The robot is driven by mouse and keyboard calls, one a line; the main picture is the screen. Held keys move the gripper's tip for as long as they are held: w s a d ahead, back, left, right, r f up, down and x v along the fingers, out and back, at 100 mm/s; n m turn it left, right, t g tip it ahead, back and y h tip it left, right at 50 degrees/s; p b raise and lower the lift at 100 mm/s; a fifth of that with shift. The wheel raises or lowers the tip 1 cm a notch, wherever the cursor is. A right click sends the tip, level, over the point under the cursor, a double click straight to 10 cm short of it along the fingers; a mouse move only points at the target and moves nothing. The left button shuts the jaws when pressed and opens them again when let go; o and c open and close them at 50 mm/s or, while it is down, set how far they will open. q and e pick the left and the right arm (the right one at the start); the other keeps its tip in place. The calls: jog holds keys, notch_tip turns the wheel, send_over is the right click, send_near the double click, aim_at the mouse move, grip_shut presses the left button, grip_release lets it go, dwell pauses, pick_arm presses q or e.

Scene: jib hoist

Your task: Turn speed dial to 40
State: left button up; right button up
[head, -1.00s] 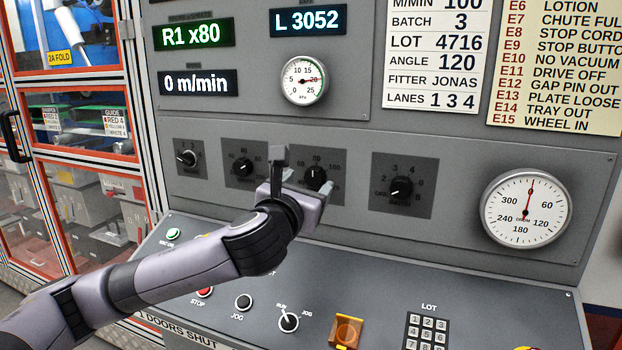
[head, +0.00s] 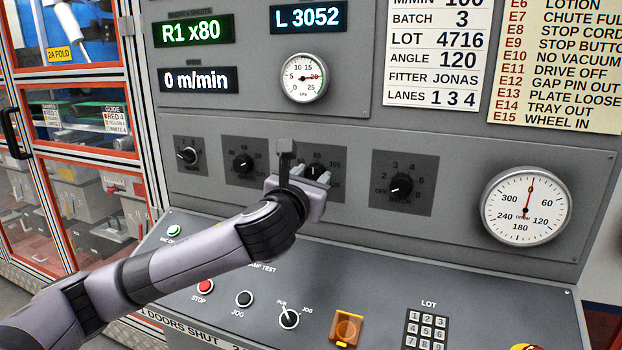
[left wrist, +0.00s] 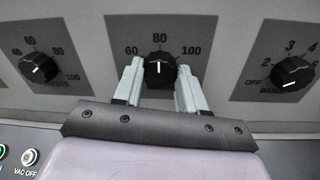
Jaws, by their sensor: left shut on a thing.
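A black dial (head: 316,171) with a white pointer line sits third from the left in the row of dials on the grey panel. In the left wrist view this dial (left wrist: 158,68) points straight up at 80, with 60 and 100 to either side. Its lower scale and name are hidden by my gripper. My left gripper (head: 306,174) is shut on this dial. In the left wrist view its two pale fingers (left wrist: 159,78) stand on either side of the knob. My right gripper is not in view.
Other dials flank it: one to the left (head: 243,163) and one to the right (head: 401,186). A speed display (head: 199,80) reads 0 m/min. Below is a sloped desk with a stop button (head: 205,286), a jog button (head: 244,298) and a keypad (head: 427,330).

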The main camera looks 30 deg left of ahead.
pick_arm(q)
jog(key=n, duration=0.5)
jog(key=shift+n, duration=0.4)
jog(key=n, duration=0.6)
jog(key=shift+a+h, duration=0.1)
jog(key=shift+h, duration=0.2)
jog(key=n, duration=0.6)
jog(key=shift+h, duration=0.3)
jog(key=n, duration=0.5)
jog(key=shift+a, duration=0.1)
jog(key=o, duration=1.1)
jog(key=shift+c, duration=0.2)
jog(key=shift+s, duration=0.2)
